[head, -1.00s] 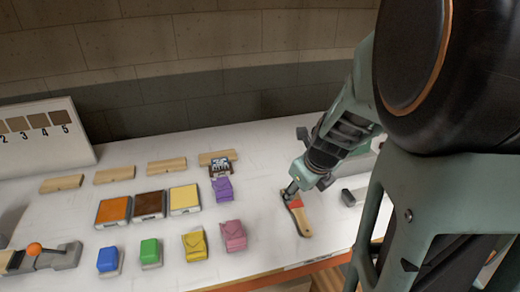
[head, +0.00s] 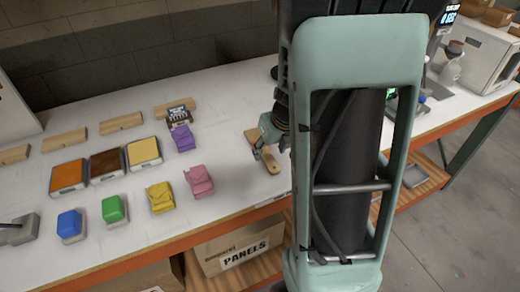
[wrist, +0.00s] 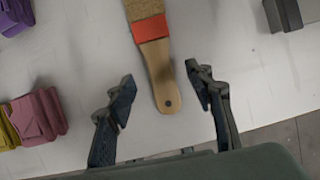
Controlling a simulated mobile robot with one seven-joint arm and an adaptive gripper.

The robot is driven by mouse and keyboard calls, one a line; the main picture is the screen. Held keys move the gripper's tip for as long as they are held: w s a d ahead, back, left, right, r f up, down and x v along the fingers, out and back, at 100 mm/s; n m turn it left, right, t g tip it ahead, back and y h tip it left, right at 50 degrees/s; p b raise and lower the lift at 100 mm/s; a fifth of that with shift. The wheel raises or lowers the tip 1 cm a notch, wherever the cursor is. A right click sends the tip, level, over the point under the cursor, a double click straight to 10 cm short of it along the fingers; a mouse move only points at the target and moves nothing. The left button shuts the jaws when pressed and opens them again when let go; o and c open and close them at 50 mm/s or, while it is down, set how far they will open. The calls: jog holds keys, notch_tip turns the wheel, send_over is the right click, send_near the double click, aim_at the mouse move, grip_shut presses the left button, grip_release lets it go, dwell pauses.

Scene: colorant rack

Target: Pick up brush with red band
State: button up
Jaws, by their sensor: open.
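The brush with the red band (wrist: 151,28) lies flat on the white table in the wrist view. It has tan bristles at the top, a red band, and a pale wooden handle with a dark hole at its end. My gripper (wrist: 163,88) is open, with one finger on each side of the handle and a gap to both. In the head view the brush's handle (head: 270,163) shows beside my gripper (head: 262,146). The red band is hidden there behind my gripper.
Purple (head: 183,138), pink (head: 199,181), yellow (head: 160,197), green (head: 114,209) and blue (head: 70,225) blocks stand left of the brush. Orange (head: 68,176), brown (head: 106,163) and yellow-topped (head: 143,152) boxes are farther left. The table's front edge (head: 215,224) is close to the brush.

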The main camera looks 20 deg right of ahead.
aim_at(268, 157)
jog(key=shift+b+x, duration=0.45)
jog(key=shift+x, duration=1)
jog(key=shift+s+f, duration=0.1)
jog(key=shift+f, duration=0.1)
jog(key=c, duration=1.2)
jog(key=shift+r, duration=0.15)
jog(key=shift+c, duration=0.2)
